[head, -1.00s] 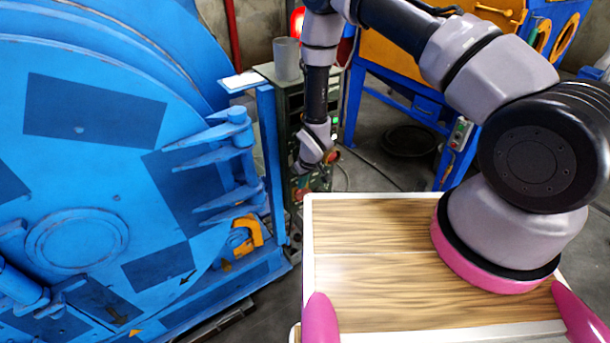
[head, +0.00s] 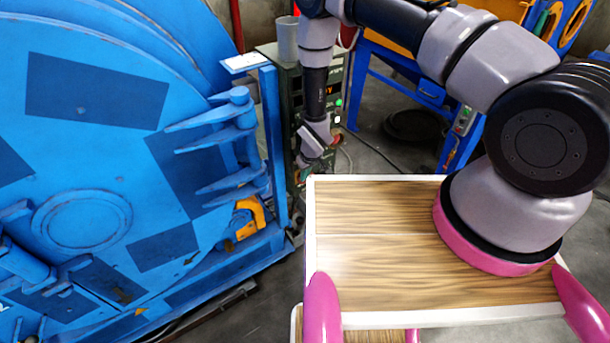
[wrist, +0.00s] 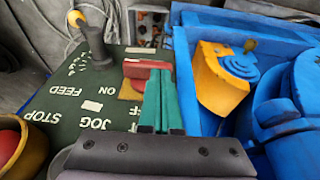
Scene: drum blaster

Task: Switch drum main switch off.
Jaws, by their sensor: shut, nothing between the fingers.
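In the wrist view, a red switch handle on a yellow plate (wrist: 134,82) sits on the dark green control panel (wrist: 60,98), near the ON lettering. I take it to be the drum main switch. My gripper (wrist: 161,88) is shut and empty; its green fingers are right beside the handle's right side and hide part of it. I cannot tell whether they touch. In the head view, my gripper (head: 302,177) is low at the front of the green cabinet (head: 291,95), and the switch is too small to make out.
The big blue drum machine (head: 90,140) stands close on the left, with a yellow part (wrist: 218,78) near my fingers. A blue frame stands behind right.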

